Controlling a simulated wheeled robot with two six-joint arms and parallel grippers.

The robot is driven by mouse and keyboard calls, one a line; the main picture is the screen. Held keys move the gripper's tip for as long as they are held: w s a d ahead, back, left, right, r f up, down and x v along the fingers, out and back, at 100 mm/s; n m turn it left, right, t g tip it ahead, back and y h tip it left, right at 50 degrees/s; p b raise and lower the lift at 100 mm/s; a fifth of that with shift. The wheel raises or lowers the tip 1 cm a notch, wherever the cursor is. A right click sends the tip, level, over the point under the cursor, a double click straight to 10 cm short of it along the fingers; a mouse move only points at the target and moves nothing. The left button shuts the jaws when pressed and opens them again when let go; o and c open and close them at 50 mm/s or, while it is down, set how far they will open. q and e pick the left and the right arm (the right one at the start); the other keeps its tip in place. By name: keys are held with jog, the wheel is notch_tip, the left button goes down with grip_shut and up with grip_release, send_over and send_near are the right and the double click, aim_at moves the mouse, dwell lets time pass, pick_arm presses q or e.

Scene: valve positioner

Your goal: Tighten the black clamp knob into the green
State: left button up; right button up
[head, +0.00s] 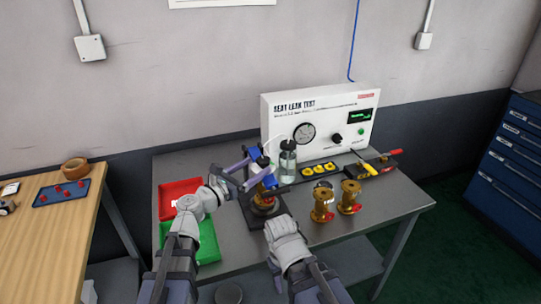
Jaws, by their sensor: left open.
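A clamp fixture stands on the grey bench (335,228), with a brass valve body (263,200) on a dark base and blue parts above it. A small black knob (263,160) shows at the top of the fixture, close to the fingers of my left gripper (250,171). That gripper is open, and I cannot tell whether it touches the knob. No green mark on the clamp can be made out at this size.
A seat leak test panel (290,112) stands behind, with a clear bottle (288,160) before it. Two brass valve bodies (322,204) stand to the right. A red tray (175,193) and a green tray (208,243) lie left.

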aim_at(268, 158)
pick_arm(q)
jog(key=shift+x, duration=3.95)
grip_shut()
